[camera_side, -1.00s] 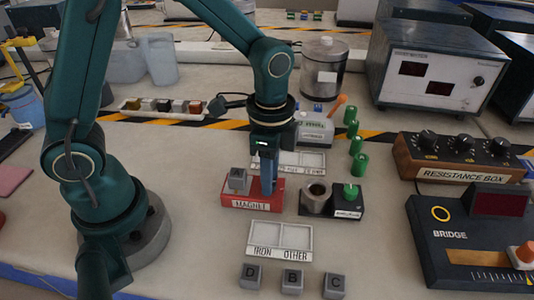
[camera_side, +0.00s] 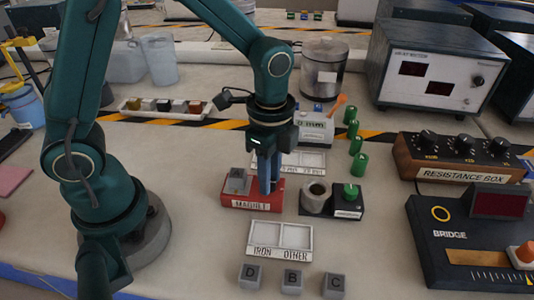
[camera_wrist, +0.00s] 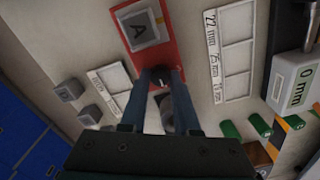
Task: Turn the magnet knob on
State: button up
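The red magnet box (camera_side: 240,204) stands on the bench with the label MAGNET on its front. A grey block marked A (camera_side: 238,180) sits on its left part and also shows in the wrist view (camera_wrist: 142,27). My gripper (camera_side: 269,191) points straight down at the right part of the box. In the wrist view its two blue fingers (camera_wrist: 161,78) stand on either side of the dark magnet knob (camera_wrist: 160,81) and appear closed on it. A small pale mark shows on the knob. In the side view the fingers hide the knob.
An IRON/OTHER tray (camera_side: 280,236) lies in front, with grey blocks D (camera_side: 250,276), B (camera_side: 292,281) and C (camera_side: 334,286) before it. Another tray (camera_side: 300,162) lies behind.

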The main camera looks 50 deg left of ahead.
jog(key=shift+o, duration=0.8)
jog(key=shift+r, duration=2.6)
jog(key=s+a+r+n+t, duration=0.2)
jog(key=s+r+n, duration=0.1)
jog(key=n, duration=0.3)
jog(key=s+a+r+n+t, duration=0.2)
jog(key=s+r+n+t, duration=0.1)
jog(key=s+n, duration=0.3)
jog(key=shift+a+r+n+t, duration=0.25)
jog(key=shift+r+n+t, duration=0.1)
jog(key=shift+n, duration=0.45)
